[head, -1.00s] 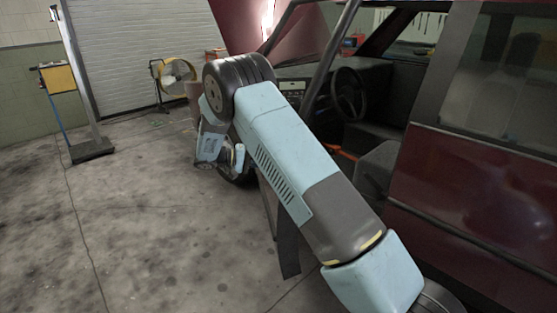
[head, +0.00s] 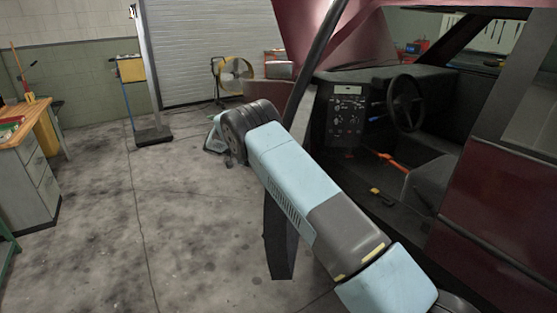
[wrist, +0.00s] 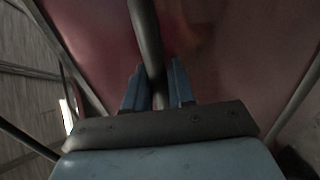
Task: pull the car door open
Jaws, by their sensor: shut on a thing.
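The car door (head: 281,245) stands open, seen nearly edge-on in the head view, with its dark window frame (head: 316,65) rising above. The doorway is wide and shows the cabin. In the wrist view my gripper (wrist: 157,78) has its two blue fingers on either side of a dark bar (wrist: 145,30) and is shut on it. Dark red surface (wrist: 210,50) lies behind the bar. I cannot tell exactly which part of the door the bar is. In the head view my arm and the door hide the fingers.
The red car body (head: 500,210) fills the right, with a steering wheel (head: 406,103) inside. A yellow fan (head: 235,75) and a stand with a yellow box (head: 131,69) are at the back. A workbench (head: 30,150) is at far left. The floor left of the door is clear.

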